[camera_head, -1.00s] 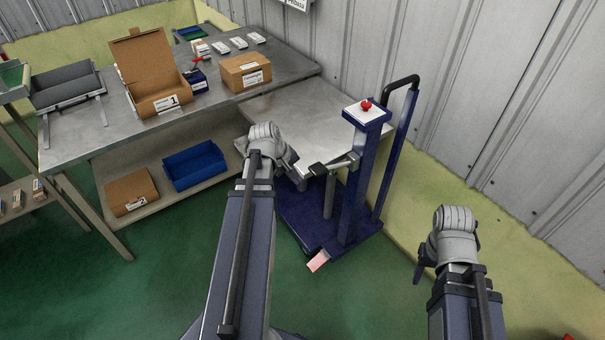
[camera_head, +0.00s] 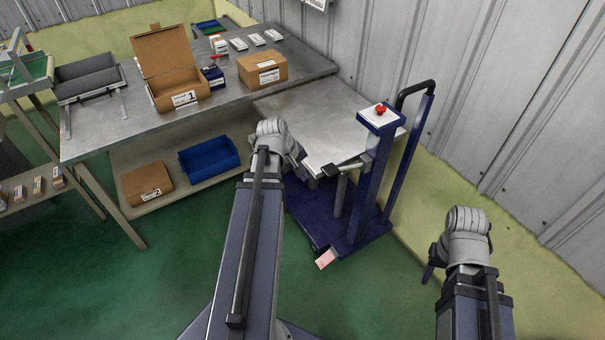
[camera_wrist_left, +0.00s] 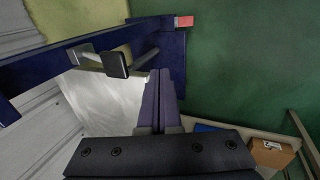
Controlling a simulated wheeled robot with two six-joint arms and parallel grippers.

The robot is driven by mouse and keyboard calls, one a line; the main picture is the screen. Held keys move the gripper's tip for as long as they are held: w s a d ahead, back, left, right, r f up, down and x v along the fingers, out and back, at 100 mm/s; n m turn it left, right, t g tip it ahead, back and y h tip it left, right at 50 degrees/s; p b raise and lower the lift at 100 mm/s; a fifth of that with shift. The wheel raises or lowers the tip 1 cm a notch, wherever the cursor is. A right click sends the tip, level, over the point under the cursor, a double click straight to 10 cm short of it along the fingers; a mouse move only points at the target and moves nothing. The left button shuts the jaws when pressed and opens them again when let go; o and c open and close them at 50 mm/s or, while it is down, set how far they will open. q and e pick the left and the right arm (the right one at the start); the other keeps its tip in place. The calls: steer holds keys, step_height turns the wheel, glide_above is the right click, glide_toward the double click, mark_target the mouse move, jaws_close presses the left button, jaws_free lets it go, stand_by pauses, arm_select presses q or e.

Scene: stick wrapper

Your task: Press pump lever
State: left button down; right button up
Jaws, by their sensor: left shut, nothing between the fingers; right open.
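A blue lift cart (camera_head: 370,195) stands right of the workbench, with a metal platform and an upright post. A short lever with a black end (camera_head: 333,170) sticks out from the post; it also shows in the left wrist view (camera_wrist_left: 117,63). A pink-red pedal (camera_head: 327,259) sits low at the cart's base, also in the left wrist view (camera_wrist_left: 185,21). My left gripper (camera_head: 303,173) is beside the platform, left of the lever, its tips partly hidden by the wrist. In the left wrist view its fingers (camera_wrist_left: 160,88) are shut and empty, apart from the lever. My right gripper (camera_head: 430,265) is open, right of the cart.
The workbench (camera_head: 130,130) holds an open box (camera_head: 175,80), a closed box (camera_head: 262,70) and small packs. Its shelf has a blue bin (camera_head: 208,157) and a carton (camera_head: 147,184). A corrugated wall (camera_head: 480,90) is behind the cart. Green floor (camera_head: 120,290) is clear in front.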

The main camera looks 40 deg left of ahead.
stand_by(0.4)
arm_select(q)
step_height(320, 180, up, 13)
steer(key=g+y+p, duration=0.2)
steer(key=g+p, duration=0.2)
steer(key=p, duration=1.1)
glide_above(330, 170)
steer(key=shift+w, duration=0.1)
steer(key=shift+f+b, duration=0.15)
steer(key=shift+b, duration=0.15)
step_height(330, 170, down, 14)
steer(key=b, duration=1.4)
steer(key=shift+a, duration=0.1)
